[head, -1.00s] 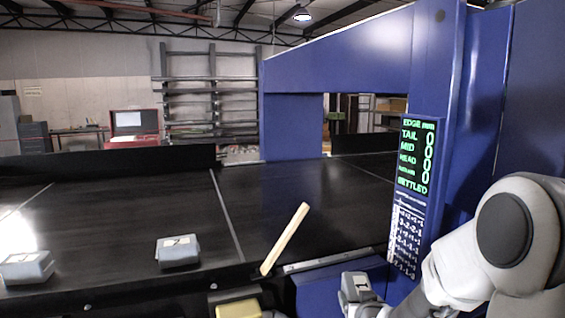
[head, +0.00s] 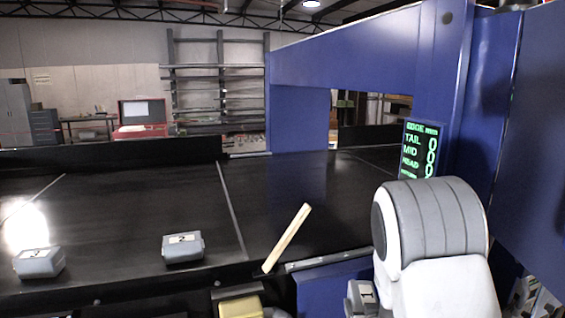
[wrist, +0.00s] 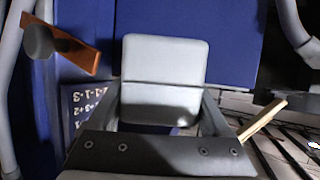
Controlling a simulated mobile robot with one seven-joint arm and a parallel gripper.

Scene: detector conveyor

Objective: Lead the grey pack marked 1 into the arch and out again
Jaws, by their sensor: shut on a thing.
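My gripper (wrist: 160,92) is shut on a grey pack (wrist: 166,58), with a finger on each side of it in the wrist view. A grey pack (head: 361,297) also shows low in the head view, partly hidden by my arm; its label is hard to read now. It is in front of the blue housing, apart from the belt top. The blue arch (head: 345,62) spans the black conveyor (head: 120,215), its opening behind and right of the belt middle. My gripper is hidden or not clear in the head view.
Two other grey packs sit on the belt: one marked 2 (head: 183,247) and one at far left (head: 39,262). A pale wooden stick (head: 287,238) leans up at the belt's near edge. A yellow block (head: 240,308) lies below it. A green-lit display (head: 417,150) is on the arch post.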

